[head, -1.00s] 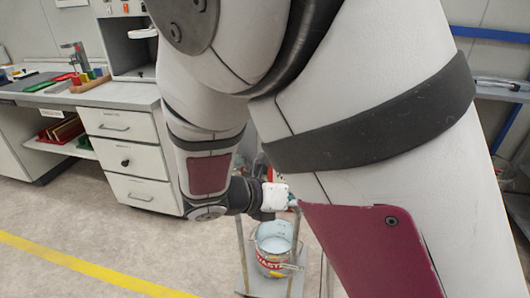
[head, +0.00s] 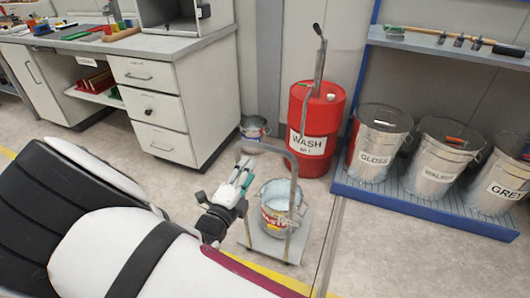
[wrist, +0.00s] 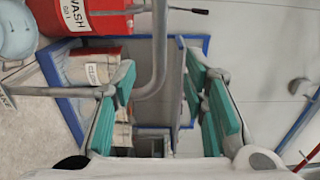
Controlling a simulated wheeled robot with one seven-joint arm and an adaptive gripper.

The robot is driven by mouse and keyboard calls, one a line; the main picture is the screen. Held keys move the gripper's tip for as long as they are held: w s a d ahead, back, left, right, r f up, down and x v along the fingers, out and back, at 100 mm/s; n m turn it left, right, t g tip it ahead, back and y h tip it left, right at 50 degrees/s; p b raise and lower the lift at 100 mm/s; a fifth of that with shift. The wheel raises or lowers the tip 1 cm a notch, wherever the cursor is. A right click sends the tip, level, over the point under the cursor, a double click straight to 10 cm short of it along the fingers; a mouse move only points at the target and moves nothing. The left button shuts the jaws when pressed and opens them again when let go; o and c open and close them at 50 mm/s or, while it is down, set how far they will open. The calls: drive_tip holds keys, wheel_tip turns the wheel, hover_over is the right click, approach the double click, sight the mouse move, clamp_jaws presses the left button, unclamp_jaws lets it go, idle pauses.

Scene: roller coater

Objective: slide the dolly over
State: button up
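The dolly (head: 262,241) is a small grey platform with an upright bent-tube handle (head: 292,160), standing on the floor in the lower middle of the head view. A metal bucket labelled WASTE (head: 272,222) with pale contents stands on it. My gripper (head: 246,172) is beside the handle, its teal-padded fingers pointing up toward the handle's top bar. In the wrist view my gripper (wrist: 161,75) has its fingers wide apart. The grey handle tube (wrist: 160,55) shows between them and beyond, with no finger seen pressing on it. Exact depth is unclear.
A red WASH drum (head: 315,120) stands behind the dolly, with a small bucket (head: 254,128) to its left. A blue-edged rack (head: 420,205) holding labelled pails is at right. A drawer cabinet (head: 160,105) is at left. Floor between cabinet and dolly is clear.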

sight(263, 149)
drive_tip(key=b+x, duration=0.1)
drive_tip(key=x, duration=1.1)
drive_tip(key=shift+w+d+b, duration=0.1)
drive_tip(key=shift+w+b, duration=0.1)
drive_tip(key=shift+b, duration=0.2)
clamp_jaws()
